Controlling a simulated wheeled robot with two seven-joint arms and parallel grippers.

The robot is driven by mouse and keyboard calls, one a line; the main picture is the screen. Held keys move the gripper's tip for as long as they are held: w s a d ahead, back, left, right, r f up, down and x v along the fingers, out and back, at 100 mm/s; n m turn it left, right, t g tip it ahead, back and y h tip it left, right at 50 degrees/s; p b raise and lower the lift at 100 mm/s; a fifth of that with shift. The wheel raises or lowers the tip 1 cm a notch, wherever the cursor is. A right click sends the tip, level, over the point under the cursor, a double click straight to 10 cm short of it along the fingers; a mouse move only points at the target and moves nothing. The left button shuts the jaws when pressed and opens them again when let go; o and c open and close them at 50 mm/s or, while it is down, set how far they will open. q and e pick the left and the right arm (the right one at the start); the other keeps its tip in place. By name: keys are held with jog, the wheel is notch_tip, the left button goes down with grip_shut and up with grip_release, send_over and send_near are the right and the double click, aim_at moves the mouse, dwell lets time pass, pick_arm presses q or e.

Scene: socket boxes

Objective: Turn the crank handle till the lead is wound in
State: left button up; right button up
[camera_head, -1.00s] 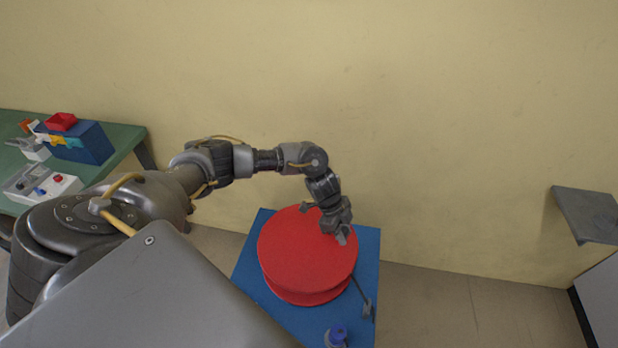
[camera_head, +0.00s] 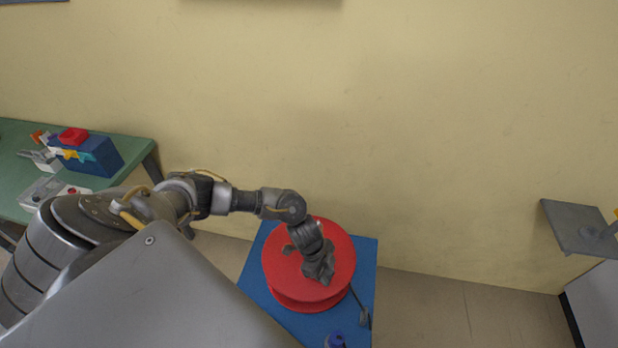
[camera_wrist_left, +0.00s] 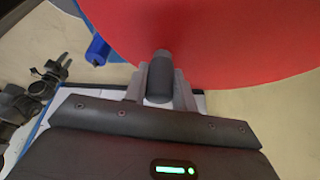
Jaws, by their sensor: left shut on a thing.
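A red reel (camera_head: 283,265) lies flat on a blue stand (camera_head: 260,262); its broad red face also fills the top of the left wrist view (camera_wrist_left: 225,40). My left gripper (camera_head: 322,276) is over the reel's face, right of its middle. In the left wrist view my left gripper (camera_wrist_left: 160,84) is shut on the dark crank handle (camera_wrist_left: 159,78), a short upright knob with a grey top. A dark lead (camera_head: 360,301) comes off the reel's right side, with a dark end piece lying on the stand.
A blue part (camera_head: 335,340) is at the stand's front edge. A green table (camera_head: 110,180) at the left holds a blue box (camera_head: 98,157) and a grey panel. A grey shelf (camera_head: 575,228) is at the right. The wall stands close behind the reel.

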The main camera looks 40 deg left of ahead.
pick_arm(q)
jog(key=shift+s, duration=0.1)
jog(key=s+a+p, duration=0.2)
jog(key=s+a, duration=0.2)
jog(key=s, duration=0.1)
jog(key=shift+a, duration=0.6)
jog(key=a, duration=0.2)
jog(key=s+a, duration=0.1)
jog(key=a, duration=0.2)
jog(key=shift+a, duration=0.7)
jog(key=shift+w, duration=0.1)
jog(key=w+a+b, duration=0.1)
jog(key=w+a, duration=0.1)
jog(key=a, duration=0.1)
jog(key=w+a+b, duration=0.1)
jog(key=a, duration=0.1)
jog(key=shift+w+a+b, duration=0.1)
jog(key=shift+w+b, duration=0.05)
jog(key=shift+b, duration=0.15)
jog(key=shift+w+a, duration=0.15)
